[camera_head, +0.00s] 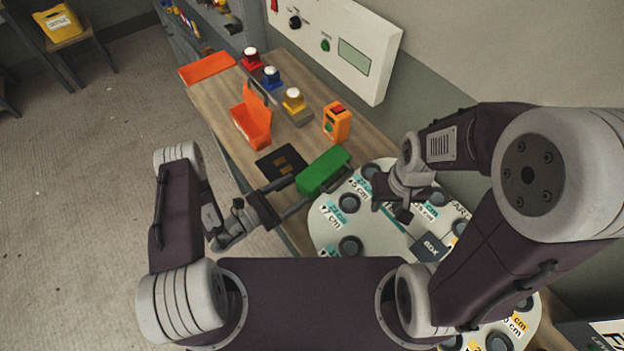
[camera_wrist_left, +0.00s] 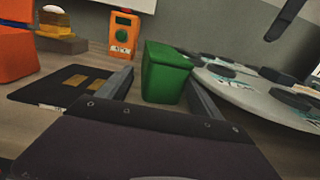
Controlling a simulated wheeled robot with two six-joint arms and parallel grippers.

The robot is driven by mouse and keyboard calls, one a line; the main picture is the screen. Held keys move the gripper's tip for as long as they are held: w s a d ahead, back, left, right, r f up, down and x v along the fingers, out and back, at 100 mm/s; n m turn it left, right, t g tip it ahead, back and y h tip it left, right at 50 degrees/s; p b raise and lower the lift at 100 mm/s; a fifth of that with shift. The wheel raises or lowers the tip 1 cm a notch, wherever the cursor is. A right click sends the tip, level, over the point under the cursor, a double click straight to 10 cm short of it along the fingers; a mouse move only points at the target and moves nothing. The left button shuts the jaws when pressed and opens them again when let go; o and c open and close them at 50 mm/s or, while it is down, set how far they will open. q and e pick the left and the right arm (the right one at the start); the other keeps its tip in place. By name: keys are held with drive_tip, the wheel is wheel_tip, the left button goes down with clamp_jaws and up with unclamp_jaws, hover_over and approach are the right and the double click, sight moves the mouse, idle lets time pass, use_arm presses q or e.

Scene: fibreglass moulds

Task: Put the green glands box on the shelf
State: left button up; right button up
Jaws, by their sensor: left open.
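The green box (camera_head: 323,171) stands upright on the wooden bench, at the edge of a white round board. My left gripper (camera_head: 290,194) is open, with its two fingers pointing at the box. In the left wrist view the green box (camera_wrist_left: 166,73) shows between and just beyond the fingertips (camera_wrist_left: 160,88); I cannot tell whether they touch it. My right gripper (camera_head: 391,209) is over the white board, apart from the box; its jaw opening is unclear. A grey shelf-like unit (camera_head: 190,35) with small items is at the top.
An orange device (camera_head: 336,123), an orange bin (camera_head: 252,118) and several coloured buttons stand behind the green box. A black mat (camera_head: 281,164) lies left of it. The white board (camera_head: 335,225) carries several dark round pieces. A white control panel (camera_head: 340,45) is on the wall.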

sight(324, 174)
use_arm(q)
drive_tip(key=p+x, duration=0.1)
drive_tip(key=x, duration=0.4)
drive_tip(key=shift+d, duration=0.25)
drive_tip(key=shift+a, duration=0.15)
drive_tip(key=shift+c, duration=0.6)
drive_tip(key=c, duration=0.5)
clamp_jaws()
drive_tip(key=shift+a, duration=0.1)
